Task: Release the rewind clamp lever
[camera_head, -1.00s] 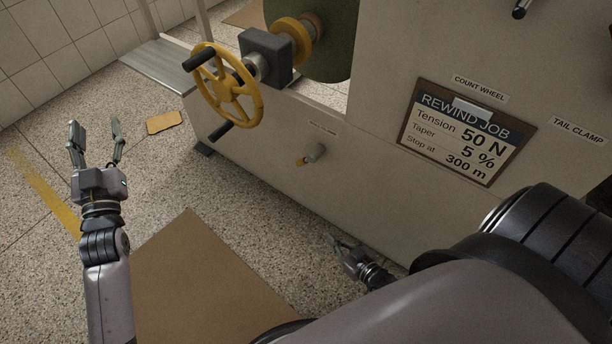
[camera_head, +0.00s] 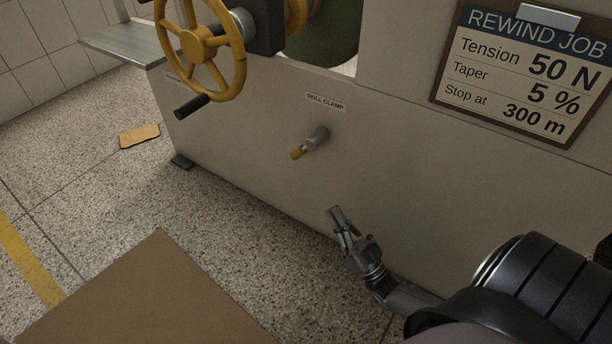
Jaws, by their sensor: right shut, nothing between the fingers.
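A small lever with a yellow tip (camera_head: 298,152) sticks out of a grey metal pivot (camera_head: 317,137) on the cream machine panel, below a label reading ROLL CLAMP (camera_head: 326,102). The lever points down and to the left. My right gripper (camera_head: 336,215) is below and slightly right of the lever in the picture, apart from it, with its fingers together and empty, pointing up. My left gripper is out of view.
A yellow handwheel (camera_head: 206,42) with a dark handle (camera_head: 192,106) juts out at upper left. A REWIND JOB clipboard (camera_head: 524,70) hangs at upper right. A brown board (camera_head: 150,300) and a yellow piece (camera_head: 140,136) lie on the speckled floor.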

